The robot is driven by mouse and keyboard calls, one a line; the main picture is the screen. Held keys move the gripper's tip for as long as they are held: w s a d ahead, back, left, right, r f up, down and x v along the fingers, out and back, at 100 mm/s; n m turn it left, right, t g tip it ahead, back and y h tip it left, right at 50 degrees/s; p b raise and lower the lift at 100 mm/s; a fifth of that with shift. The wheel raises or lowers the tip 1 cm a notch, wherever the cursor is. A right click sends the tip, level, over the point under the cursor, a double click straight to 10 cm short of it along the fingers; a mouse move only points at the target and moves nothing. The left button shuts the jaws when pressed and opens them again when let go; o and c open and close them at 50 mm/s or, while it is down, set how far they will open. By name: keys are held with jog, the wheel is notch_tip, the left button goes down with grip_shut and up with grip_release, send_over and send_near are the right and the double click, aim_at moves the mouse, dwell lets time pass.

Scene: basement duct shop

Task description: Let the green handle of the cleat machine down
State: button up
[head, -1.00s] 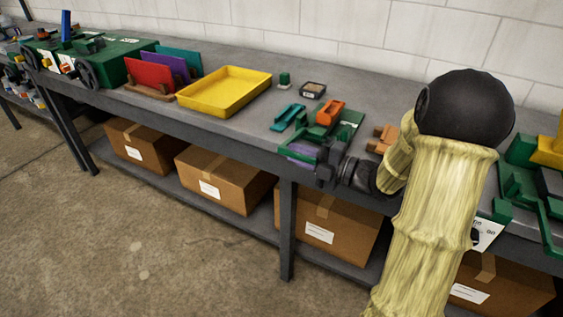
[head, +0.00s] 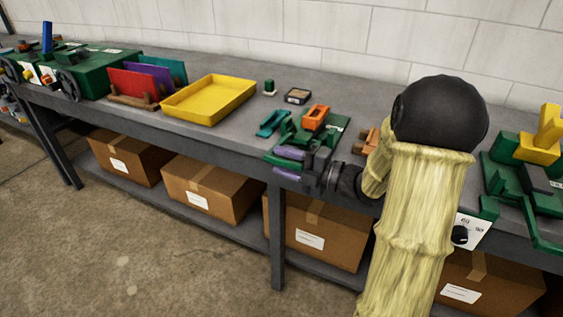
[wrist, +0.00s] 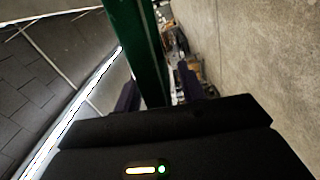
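A small green machine (head: 334,127) with an orange block (head: 315,117) on top stands at the bench's front edge in the head view; I take it to be the cleat machine. My gripper (head: 289,164) is at its front left corner, its two purple fingers spread one above the other. In the wrist view a long green bar (wrist: 142,45), likely the handle, runs between the fingers of my gripper (wrist: 157,88). A gap shows between the bar and the right finger.
A teal piece (head: 271,123) lies left of the machine. Another green machine with a yellow part (head: 540,150) is at right. Cardboard boxes (head: 318,240) fill the lower shelf.

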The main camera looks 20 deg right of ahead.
jog(key=shift+d, duration=0.1)
jog(key=v, duration=1.7)
jog(key=shift+s, duration=0.2)
jog(key=shift+w+r, duration=0.1)
jog(key=shift+r, duration=0.05)
jog(key=c, duration=0.6)
jog(key=shift+w+r+p, duration=0.1)
jog(key=shift+r+p, duration=0.15)
jog(key=shift+p, duration=0.35)
grip_shut()
jog(key=w+a+r+m+g+h+p, duration=0.2)
jog(key=r+m+p, duration=0.5)
jog(key=p, duration=0.8)
jog(key=w+a+r+m+g+h+p, duration=0.3)
jog(key=r+m+p, duration=0.4)
jog(key=p, duration=0.8)
jog(key=w+m+g+h, duration=0.1)
jog(key=m, duration=0.2)
jog(key=shift+w+a+g, duration=0.3)
jog(key=shift+w+g, duration=0.05)
jog(key=shift+g, duration=0.05)
